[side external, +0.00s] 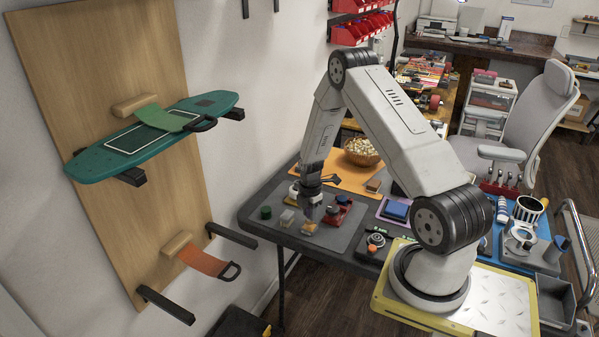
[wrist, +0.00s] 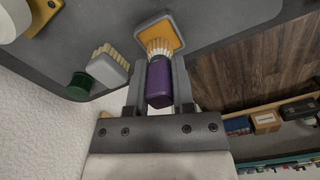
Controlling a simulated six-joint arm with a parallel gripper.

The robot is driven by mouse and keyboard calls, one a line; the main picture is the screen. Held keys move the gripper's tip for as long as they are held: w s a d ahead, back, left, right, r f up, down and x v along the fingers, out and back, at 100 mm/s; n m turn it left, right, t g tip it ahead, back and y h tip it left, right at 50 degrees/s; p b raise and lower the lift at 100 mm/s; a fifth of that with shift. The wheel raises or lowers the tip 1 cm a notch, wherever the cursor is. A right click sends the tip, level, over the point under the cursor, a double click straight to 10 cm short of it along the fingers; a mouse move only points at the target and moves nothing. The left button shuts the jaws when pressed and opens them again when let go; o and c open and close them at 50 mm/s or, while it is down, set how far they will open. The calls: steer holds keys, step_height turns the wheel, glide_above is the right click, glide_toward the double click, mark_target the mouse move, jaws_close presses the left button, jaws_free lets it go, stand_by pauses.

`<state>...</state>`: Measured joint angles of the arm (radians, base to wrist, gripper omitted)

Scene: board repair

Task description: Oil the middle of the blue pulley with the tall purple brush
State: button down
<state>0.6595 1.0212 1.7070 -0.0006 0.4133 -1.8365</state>
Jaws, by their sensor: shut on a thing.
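My gripper (wrist: 160,82) is shut on the purple brush (wrist: 159,88), with one finger on each side of its handle. The pale bristles point away from my gripper, in front of a small yellow-orange square dish (wrist: 167,23). I cannot tell whether they touch it. In the side view my gripper (side external: 310,207) is low over the grey mat at the left of the table, above the same dish (side external: 309,227).
A pale block-shaped brush (wrist: 107,66) and a green cylinder (wrist: 79,86) stand beside the held brush. A red piece (side external: 344,200) is right of my gripper.

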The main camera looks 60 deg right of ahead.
steer(key=shift+r, duration=2.7)
steer(key=shift+w+a, duration=0.1)
steer(key=w+a+r+m, duration=0.1)
steer(key=a+r+m, duration=0.3)
steer(key=a, duration=0.5)
steer(key=w+a+r+m, duration=0.1)
steer(key=a+r+m, duration=0.3)
steer(key=a, duration=0.5)
steer(key=w+a+r+m, duration=0.1)
steer(key=a+r+m, duration=0.4)
steer(key=a, duration=0.4)
steer(key=shift+w+a+m, duration=0.15)
steer(key=shift+w+m, duration=0.1)
steer(key=shift+m, duration=0.05)
